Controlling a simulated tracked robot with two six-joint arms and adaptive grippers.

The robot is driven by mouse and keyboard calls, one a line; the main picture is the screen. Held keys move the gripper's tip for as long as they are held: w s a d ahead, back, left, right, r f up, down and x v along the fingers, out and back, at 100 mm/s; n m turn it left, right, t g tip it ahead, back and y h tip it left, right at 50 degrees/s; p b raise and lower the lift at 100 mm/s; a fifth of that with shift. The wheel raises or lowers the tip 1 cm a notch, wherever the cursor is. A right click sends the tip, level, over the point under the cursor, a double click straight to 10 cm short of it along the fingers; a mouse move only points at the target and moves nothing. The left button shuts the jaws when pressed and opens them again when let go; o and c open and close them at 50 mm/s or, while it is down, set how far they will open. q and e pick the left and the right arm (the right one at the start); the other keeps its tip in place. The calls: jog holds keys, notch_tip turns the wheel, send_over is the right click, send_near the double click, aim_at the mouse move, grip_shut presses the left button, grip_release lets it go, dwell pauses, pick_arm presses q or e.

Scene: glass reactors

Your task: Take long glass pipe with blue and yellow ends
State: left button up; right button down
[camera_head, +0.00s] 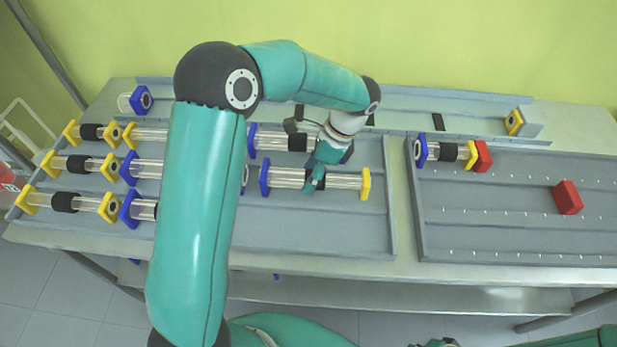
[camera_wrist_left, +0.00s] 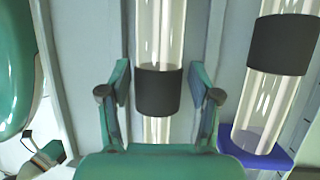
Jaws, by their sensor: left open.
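A long glass pipe (camera_head: 288,179) with a blue left end (camera_head: 264,178) and a yellow right end (camera_head: 365,184) lies in the left tray, at its right side. My left gripper (camera_head: 317,182) is over the middle of this pipe. In the left wrist view the open fingers of my left gripper (camera_wrist_left: 160,105) stand on both sides of a glass pipe (camera_wrist_left: 160,35) with a black middle band (camera_wrist_left: 158,91). I cannot tell whether the fingers touch it. A second pipe (camera_head: 269,139) with a blue end lies just behind, partly hidden by my wrist. My right gripper is not recognisable.
Several other pipes with blue or yellow ends lie in the left tray (camera_head: 330,238). The right tray (camera_head: 480,225) holds a short pipe (camera_head: 441,151) against a red block (camera_head: 481,155) and another red block (camera_head: 568,197). My left arm hides part of the left tray.

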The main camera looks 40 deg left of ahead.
pick_arm(q)
jog(key=shift+x, duration=0.8)
jog(key=c, duration=1.2)
jog(key=shift+r, duration=0.15)
